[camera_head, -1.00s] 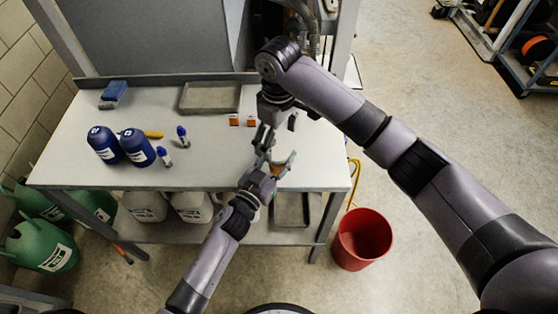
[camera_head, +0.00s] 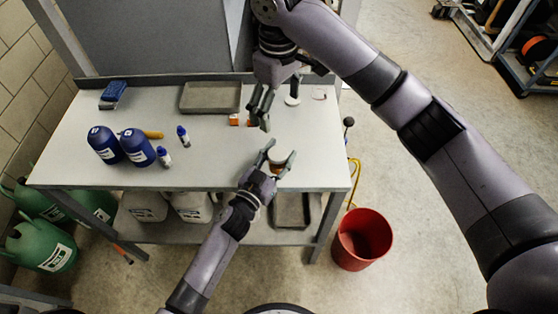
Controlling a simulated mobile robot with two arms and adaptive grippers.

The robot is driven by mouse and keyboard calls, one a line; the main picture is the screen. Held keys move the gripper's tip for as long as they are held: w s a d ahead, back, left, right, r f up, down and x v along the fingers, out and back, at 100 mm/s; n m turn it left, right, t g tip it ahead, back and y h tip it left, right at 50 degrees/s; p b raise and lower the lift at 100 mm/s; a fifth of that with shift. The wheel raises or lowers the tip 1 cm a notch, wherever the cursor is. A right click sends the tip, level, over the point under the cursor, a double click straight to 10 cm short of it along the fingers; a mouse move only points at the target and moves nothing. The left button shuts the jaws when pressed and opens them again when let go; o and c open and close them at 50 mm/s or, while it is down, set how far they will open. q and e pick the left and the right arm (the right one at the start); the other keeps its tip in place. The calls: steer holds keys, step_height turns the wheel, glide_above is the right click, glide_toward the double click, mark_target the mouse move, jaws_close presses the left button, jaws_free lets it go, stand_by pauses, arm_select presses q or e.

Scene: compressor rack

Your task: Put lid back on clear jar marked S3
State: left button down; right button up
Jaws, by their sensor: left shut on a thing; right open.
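My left gripper (camera_head: 280,155) is over the front right of the bench, shut on a small brownish, partly see-through thing (camera_head: 278,169), which looks like a clear jar. Its fingers hide most of it, and no S3 mark can be read. My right gripper (camera_head: 262,110) is open and empty, above the bench just behind the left gripper. A small pale piece with a dark upright part (camera_head: 292,100) stands to its right, and a faint clear or pale round thing (camera_head: 319,95) is near the back right corner. I cannot tell which is the lid.
Small orange-and-white boxes (camera_head: 234,120) sit left of my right gripper. A grey tray (camera_head: 210,97) is at the back. Blue bottles (camera_head: 138,148), small vials (camera_head: 183,135) and a blue brush (camera_head: 113,93) are at the left. A red bucket (camera_head: 362,240) stands on the floor.

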stand_by(0.3)
arm_select(q)
steer(key=c, duration=0.8)
jaws_free()
steer(key=shift+c, duration=0.2)
steer(key=v, duration=1.2)
